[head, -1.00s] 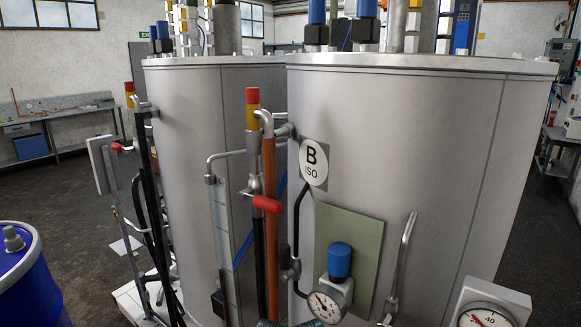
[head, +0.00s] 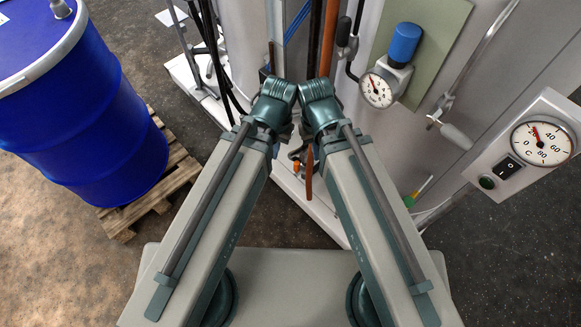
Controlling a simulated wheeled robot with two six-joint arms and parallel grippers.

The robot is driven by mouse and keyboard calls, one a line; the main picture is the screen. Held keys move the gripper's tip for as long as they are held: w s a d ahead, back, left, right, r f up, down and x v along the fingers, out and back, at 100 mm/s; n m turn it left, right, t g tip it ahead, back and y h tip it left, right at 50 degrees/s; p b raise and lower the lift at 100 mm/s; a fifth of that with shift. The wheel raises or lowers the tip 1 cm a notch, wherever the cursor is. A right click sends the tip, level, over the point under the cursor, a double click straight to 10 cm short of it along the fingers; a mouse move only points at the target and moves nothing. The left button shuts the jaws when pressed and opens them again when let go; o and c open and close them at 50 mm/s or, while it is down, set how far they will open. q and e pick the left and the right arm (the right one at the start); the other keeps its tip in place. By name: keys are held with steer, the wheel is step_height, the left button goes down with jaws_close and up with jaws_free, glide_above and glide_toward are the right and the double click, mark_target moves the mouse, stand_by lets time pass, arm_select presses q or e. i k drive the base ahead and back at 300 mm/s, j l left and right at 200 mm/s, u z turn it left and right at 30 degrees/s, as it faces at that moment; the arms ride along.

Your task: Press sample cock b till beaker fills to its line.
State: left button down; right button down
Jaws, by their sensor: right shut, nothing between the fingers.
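The tank (head: 530,60) marked B in the earlier view fills the upper right; its label is out of view now. A bent metal tube (head: 483,57) on its wall ends in a small fitting with a light grey handle (head: 455,136); I cannot tell whether this is sample cock b. I cannot make out a beaker or its line. My two arms reach forward, their teal joints almost touching at top centre. My right gripper (head: 299,152) is shut and empty, mostly hidden behind these joints. My left gripper is hidden.
A blue drum (head: 95,110) stands on a wooden pallet (head: 165,185) at left. A pressure gauge (head: 377,91) with a blue cap and a grey temperature box (head: 530,145) with a switch are on the right. An orange pipe (head: 328,40) runs down at centre. Floor is free lower left.

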mark_target(409, 202)
steer(key=z, duration=1.5)
steer(key=k, duration=0.45)
